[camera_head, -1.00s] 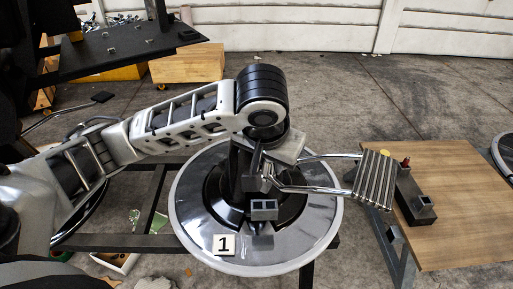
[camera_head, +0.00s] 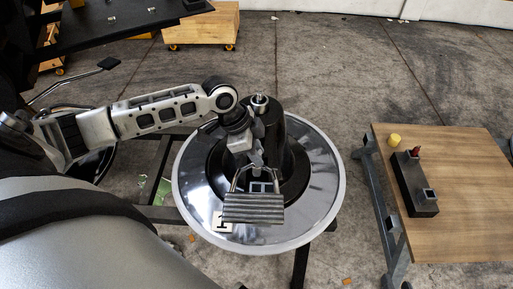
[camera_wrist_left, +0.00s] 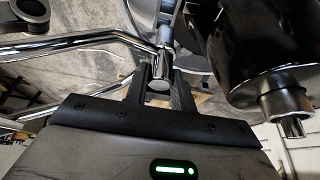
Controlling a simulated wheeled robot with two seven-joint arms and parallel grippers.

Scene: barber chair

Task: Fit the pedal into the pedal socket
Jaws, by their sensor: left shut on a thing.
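The pedal (camera_head: 253,208), a ribbed grey footplate on two bent chrome rods, is held over the front of the round chair base (camera_head: 325,205). Its footplate points toward me. The pedal socket (camera_head: 262,187), a small square-holed block on the base, shows between the rods, partly hidden behind the footplate. My left gripper (camera_head: 256,160) is just behind the socket, shut on the pedal's rod end. In the left wrist view the fingers (camera_wrist_left: 160,83) clasp this end and chrome rods (camera_wrist_left: 75,45) run left. I cannot tell whether pedal and socket touch. My right gripper is out of view.
The black column (camera_head: 272,125) with a metal pin on top stands close behind my gripper. A wooden table (camera_head: 465,190) at right carries a black block (camera_head: 412,180) with a square socket and a yellow cap (camera_head: 394,140). A black bench stands at upper left.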

